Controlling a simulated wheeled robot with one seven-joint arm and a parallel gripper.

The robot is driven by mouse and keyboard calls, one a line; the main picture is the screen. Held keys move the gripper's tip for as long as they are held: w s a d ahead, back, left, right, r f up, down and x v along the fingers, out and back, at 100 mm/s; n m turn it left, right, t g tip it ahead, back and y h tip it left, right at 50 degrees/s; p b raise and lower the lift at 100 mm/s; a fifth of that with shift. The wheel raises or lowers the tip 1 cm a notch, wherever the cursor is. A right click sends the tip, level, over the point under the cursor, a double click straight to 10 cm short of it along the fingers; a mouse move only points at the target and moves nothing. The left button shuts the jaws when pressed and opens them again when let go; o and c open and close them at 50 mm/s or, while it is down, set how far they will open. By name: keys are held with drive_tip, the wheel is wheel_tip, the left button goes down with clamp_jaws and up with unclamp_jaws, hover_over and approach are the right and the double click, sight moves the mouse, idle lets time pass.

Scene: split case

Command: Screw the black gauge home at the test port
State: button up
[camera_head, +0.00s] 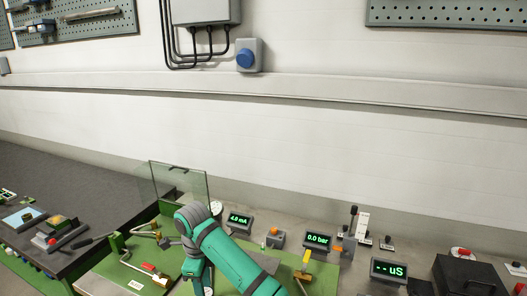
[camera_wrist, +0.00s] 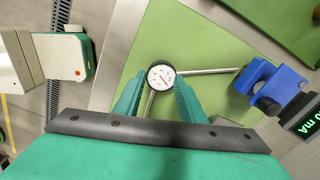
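A round gauge (camera_wrist: 160,77) with a white face, dark rim and red mark is in the wrist view, between the tips of my gripper (camera_wrist: 161,80). My gripper's two teal fingers stand apart, one on each side of the gauge. Whether they touch its rim is not clear. A silver rod runs right from beside the gauge to a blue fixture (camera_wrist: 272,85), and another silver piece runs down below it. In the head view my arm covers much of the green work area, and my fingertips are hidden. I cannot tell which fitting is the test port.
A clear upright panel (camera_head: 180,188) stands behind my arm. Displays reading 4.9 mA (camera_head: 238,219), 0.0 bar (camera_head: 317,239) and uS (camera_head: 389,270) stand to the right. A dark bench (camera_head: 75,190) with several items is at left. A white and green device (camera_wrist: 62,57) shows in the wrist view.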

drive_tip(key=shift+w+r, duration=0.1)
drive_tip(key=shift+r, duration=2.6)
drive_tip(key=shift+a, duration=0.1)
